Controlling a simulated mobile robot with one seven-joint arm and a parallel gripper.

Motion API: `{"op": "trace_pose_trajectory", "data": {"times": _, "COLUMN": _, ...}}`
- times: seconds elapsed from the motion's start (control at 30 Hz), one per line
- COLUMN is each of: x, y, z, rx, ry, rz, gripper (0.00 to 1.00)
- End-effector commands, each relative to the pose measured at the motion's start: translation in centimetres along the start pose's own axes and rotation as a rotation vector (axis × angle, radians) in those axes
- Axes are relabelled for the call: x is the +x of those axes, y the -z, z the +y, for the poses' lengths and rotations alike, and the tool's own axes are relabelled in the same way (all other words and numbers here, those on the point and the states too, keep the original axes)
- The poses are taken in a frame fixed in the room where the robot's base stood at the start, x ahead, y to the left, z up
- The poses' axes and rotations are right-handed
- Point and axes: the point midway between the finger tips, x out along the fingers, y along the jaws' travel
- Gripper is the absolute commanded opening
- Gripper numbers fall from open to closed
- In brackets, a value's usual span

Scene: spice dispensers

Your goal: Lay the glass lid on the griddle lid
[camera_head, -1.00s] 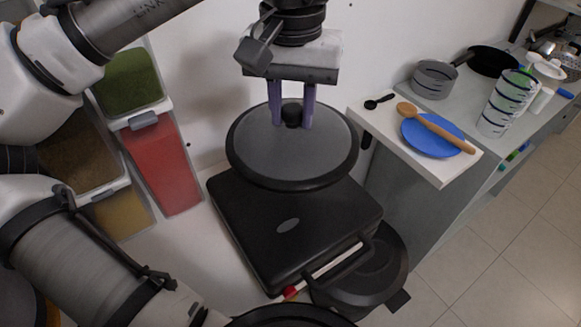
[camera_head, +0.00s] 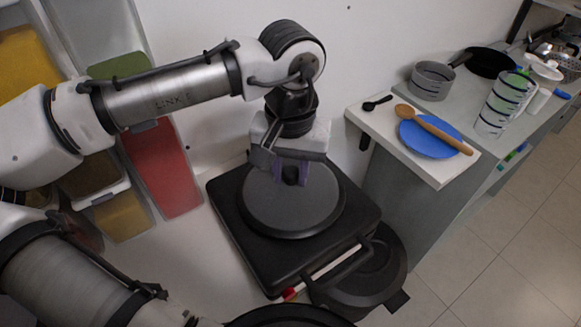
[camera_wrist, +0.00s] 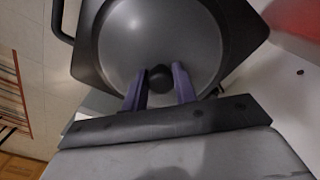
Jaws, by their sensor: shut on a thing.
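The glass lid (camera_head: 290,215) is a round grey disc with a dark rim and a black knob. It lies over the top of the black griddle lid (camera_head: 243,232) and looks flat on it or very close to it; a small gap cannot be ruled out. My gripper (camera_head: 291,180) is above the glass lid with its purple fingers shut on the knob. In the wrist view the fingers (camera_wrist: 160,85) stand on both sides of the black knob (camera_wrist: 160,78), and the glass lid (camera_wrist: 158,35) covers the middle of the griddle lid (camera_wrist: 245,30).
Spice dispensers stand at the left, one filled with red (camera_head: 165,170). A black pot (camera_head: 365,270) stands to the right of the griddle, below its handle. A side counter at the right holds a blue plate (camera_head: 428,142) with a wooden spoon and a grey pot (camera_head: 432,80).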

Motion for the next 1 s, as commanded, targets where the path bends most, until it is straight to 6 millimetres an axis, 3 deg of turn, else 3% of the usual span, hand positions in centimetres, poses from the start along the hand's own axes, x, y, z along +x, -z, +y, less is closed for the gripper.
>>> {"op": "trace_pose_trajectory", "data": {"times": 0.17, "x": 0.4, "y": 0.0, "z": 0.0, "rx": 0.0, "ry": -0.001, "rz": 0.0, "gripper": 0.0}}
{"op": "trace_pose_trajectory", "data": {"times": 0.2, "x": 0.3, "y": 0.0, "z": 0.0, "rx": 0.0, "ry": 0.0, "rz": 0.0, "gripper": 0.32}}
{"op": "trace_pose_trajectory", "data": {"times": 0.33, "x": 0.3, "y": 0.0, "z": 0.0, "rx": 0.0, "ry": 0.0, "rz": 0.0, "gripper": 0.49}}
{"op": "trace_pose_trajectory", "data": {"times": 0.73, "x": -0.5, "y": 0.1, "z": 0.0, "rx": -0.001, "ry": 0.0, "rz": 0.001, "gripper": 0.5}}
{"op": "trace_pose_trajectory", "data": {"times": 1.0, "x": -5.7, "y": 0.1, "z": 0.0, "rx": -0.001, "ry": -0.002, "rz": 0.003, "gripper": 0.5}}
